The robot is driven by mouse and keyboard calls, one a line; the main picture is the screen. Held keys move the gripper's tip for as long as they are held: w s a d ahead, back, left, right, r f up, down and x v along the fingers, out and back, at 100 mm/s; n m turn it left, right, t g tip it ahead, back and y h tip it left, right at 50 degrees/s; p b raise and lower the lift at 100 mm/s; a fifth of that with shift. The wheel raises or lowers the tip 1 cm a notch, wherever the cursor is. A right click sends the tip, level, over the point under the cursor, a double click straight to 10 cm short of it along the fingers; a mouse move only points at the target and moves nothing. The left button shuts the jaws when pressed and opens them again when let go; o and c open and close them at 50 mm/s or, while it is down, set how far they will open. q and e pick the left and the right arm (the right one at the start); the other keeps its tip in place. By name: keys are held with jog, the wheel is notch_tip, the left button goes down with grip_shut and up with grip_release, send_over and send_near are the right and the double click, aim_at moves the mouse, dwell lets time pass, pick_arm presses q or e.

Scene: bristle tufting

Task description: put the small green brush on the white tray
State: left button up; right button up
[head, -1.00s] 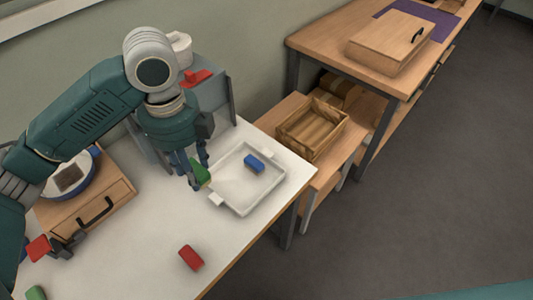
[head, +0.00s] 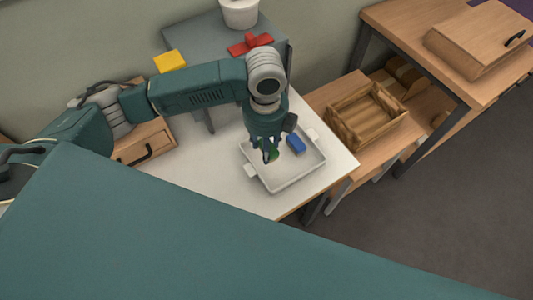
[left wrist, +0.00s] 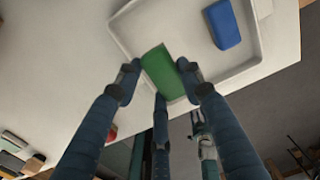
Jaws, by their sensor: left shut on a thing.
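The small green brush (head: 273,155) is between the fingers of my left gripper (head: 269,152), which is shut on it. It shows as a green block (left wrist: 163,73) between the fingertips in the left wrist view. The white tray (head: 301,171) lies on the white table, and the gripper holds the brush over its left part in the head view. Whether the brush touches the tray floor I cannot tell. A blue brush (head: 297,144) lies in the tray, right of the green one; it also shows in the left wrist view (left wrist: 224,24).
A grey stand (head: 205,45) behind the table bears a red object (head: 250,43), a yellow block (head: 170,61) and a white pot (head: 240,12). A wooden crate (head: 345,134) stands to the right. My own teal body hides the front of the table.

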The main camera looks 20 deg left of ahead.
pick_arm(q)
jog(key=shift+f, duration=0.8)
notch_tip(320, 180, down, 3)
jog(key=shift+f, duration=0.55)
pick_arm(e)
jog(key=shift+s+d+r, duration=0.15)
jog(key=shift+d+r, duration=0.15)
jog(key=shift+d, duration=0.05)
pick_arm(q)
jog(key=shift+f, duration=0.1)
jog(key=o, duration=1.1)
notch_tip(320, 180, up, 12)
jog(key=shift+r+b, duration=0.15)
jog(key=shift+b, duration=0.45)
pick_arm(e)
jog(key=shift+a+f, duration=0.2)
jog(key=shift+f, duration=0.65)
pick_arm(q)
jog(key=shift+s, duration=0.1)
